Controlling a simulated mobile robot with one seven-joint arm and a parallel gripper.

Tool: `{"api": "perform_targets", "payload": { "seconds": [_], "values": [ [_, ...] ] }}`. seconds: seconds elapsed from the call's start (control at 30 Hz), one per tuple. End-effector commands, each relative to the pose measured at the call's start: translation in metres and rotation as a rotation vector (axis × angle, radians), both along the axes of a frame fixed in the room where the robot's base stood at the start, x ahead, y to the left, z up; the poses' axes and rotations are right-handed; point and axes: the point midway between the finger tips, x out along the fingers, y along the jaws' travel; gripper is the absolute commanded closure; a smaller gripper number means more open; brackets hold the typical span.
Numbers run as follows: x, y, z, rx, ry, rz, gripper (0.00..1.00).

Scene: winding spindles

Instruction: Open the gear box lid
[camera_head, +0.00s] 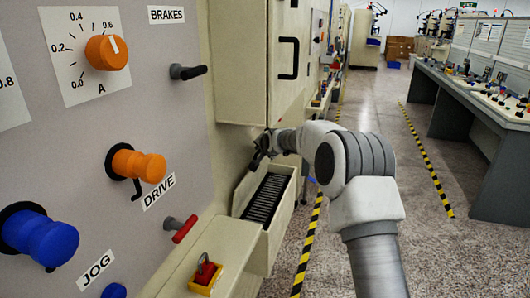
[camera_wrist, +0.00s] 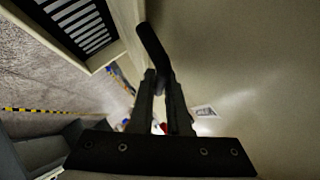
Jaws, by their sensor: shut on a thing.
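In the head view, my gripper (camera_head: 262,150) is low beside the cream machine, just above an open cream box (camera_head: 283,215) with black ribs inside. In the wrist view, my gripper (camera_wrist: 160,88) is shut on a black bar handle (camera_wrist: 150,42). The handle stands by a plain cream panel (camera_wrist: 240,60); I cannot tell for sure whether this panel is the gear box lid. The ribbed box also shows at the upper left of the wrist view (camera_wrist: 109,54). My wrist partly hides the handle in the head view.
A cream cabinet door with a black handle (camera_head: 288,58) is above my gripper. The control panel (camera_head: 150,95) with orange and blue knobs fills the left. A red switch (camera_head: 205,272) sits in front. The floor aisle (camera_head: 385,120) is clear, with a bench (camera_head: 470,110) at right.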

Motion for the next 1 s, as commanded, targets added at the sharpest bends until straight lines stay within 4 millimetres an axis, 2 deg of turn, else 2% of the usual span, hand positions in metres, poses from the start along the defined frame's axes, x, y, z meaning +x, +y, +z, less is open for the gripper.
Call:
{"api": "perform_targets", "payload": {
  "seconds": [0.6,0.63,0.8,1.0],
  "values": [
    [0.0049,0.0059,0.0007,0.002,0.000,0.001,1.00],
    [0.0049,0.0058,0.0006,0.002,0.000,0.002,0.83],
    [0.0050,0.0055,0.0007,0.001,-0.001,0.002,0.56],
    [0.0052,0.0059,0.0020,0.002,-0.003,0.001,0.56]
  ]
}}
